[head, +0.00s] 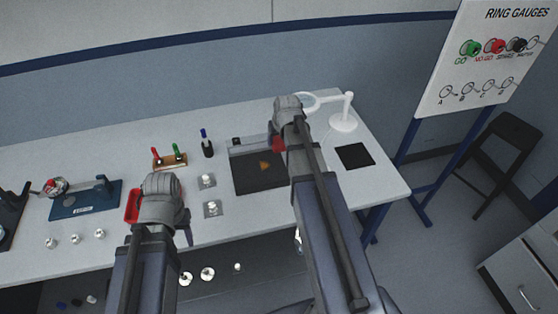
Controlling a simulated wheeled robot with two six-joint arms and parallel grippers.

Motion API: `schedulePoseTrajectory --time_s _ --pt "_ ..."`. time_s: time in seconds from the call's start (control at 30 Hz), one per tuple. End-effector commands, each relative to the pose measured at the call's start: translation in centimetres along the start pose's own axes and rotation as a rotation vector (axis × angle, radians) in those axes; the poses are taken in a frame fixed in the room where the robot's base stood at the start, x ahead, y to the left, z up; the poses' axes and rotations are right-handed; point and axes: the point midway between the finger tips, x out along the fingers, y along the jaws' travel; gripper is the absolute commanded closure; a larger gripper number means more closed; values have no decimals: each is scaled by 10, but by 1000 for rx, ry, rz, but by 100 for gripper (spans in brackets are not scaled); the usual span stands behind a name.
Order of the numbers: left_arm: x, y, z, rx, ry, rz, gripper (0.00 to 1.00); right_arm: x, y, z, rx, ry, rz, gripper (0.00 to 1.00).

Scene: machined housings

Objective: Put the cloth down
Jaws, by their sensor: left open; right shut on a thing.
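A small orange-brown patch, which looks like the cloth (265,166), shows against the dark mat of a grey-edged station (250,183) in the middle of the table. My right gripper (277,144) is over the back right part of that station, shut on the cloth; the arm and wrist hide the jaws and most of what they hold. I cannot tell whether the cloth touches the mat. My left gripper (133,206) is open near the table's front edge, left of the station, its fingers mostly hidden by its wrist.
Metal parts on small plates (212,208) stand between the grippers. Behind are a wooden stand with red and green plug gauges (168,159) and a dark bottle (207,148). A blue fixture (85,199) is left, a white ring lamp (343,122) and black pad (354,156) right.

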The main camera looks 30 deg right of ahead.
Motion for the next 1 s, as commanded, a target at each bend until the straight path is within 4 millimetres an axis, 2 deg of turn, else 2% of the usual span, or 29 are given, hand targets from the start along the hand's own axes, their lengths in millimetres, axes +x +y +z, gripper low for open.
schedulePoseTrajectory --time_s 0.03,0.1,0.2,0.33,0.53,0.67,1.0 --pt "9 1 0 0 0 0 50 12 19 -6 7 0 2 81" --pt "13 1 -1 0 0 0 50 19 40 -11 7 0 2 81" --pt "18 2 -1 0 0 0 50 26 65 -15 5 1 0 81" --pt "21 2 -1 0 0 0 50 30 84 -17 2 2 0 81" --pt "22 2 -1 0 0 0 50 31 90 -17 -1 2 -1 81" --pt "31 3 -2 0 0 0 50 39 89 -13 -1 3 -1 81" --pt "80 8 -5 0 0 0 50 85 89 6 -1 3 -1 81"
